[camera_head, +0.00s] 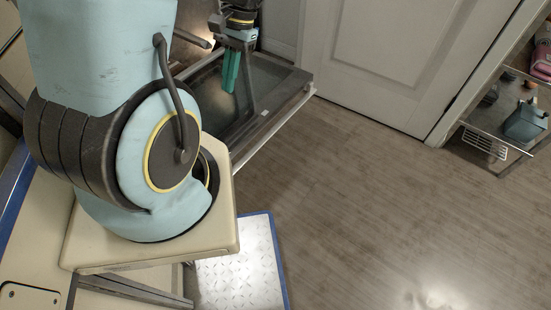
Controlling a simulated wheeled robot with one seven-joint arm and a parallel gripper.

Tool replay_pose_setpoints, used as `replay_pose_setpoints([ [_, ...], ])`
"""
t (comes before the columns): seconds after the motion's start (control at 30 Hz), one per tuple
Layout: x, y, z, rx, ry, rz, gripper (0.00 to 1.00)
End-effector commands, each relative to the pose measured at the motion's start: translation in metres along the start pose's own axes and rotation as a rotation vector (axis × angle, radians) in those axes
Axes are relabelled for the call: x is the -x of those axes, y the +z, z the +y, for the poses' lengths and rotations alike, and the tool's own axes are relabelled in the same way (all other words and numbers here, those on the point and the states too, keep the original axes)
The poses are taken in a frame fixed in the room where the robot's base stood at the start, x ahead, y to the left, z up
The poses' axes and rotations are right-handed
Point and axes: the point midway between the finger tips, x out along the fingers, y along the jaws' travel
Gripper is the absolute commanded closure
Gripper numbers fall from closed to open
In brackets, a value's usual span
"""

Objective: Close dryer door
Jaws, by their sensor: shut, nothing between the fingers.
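A dark, flat panel with a pale edge (280,90), which looks like the open dryer door, extends out low near the top centre. It lies roughly level, and its left part is hidden behind my arm. My gripper (230,82) points down with its green fingers closed together and empty. It appears over the panel's far left part. I cannot tell whether the fingertips touch the panel. The dryer's body is mostly hidden behind my arm.
A white room door (400,50) stands shut behind the panel. At the right, a wire shelf (490,150) holds a blue-grey container (525,120) and other small items. The wooden floor (380,210) between the panel and the shelf is clear.

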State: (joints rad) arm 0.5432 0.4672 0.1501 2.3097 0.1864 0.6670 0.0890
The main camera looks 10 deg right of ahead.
Motion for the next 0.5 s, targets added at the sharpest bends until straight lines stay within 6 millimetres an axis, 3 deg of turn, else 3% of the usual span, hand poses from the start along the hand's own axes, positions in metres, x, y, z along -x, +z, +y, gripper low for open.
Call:
replay_pose_setpoints([
  [0.03,-0.03,-0.013,0.008,-0.053,-0.027,-0.041,1.0],
  [0.3,-0.153,-0.07,0.04,-0.381,-0.27,-0.316,1.0],
  [0.5,-0.234,-0.116,0.06,-0.608,-0.529,-0.524,1.0],
])
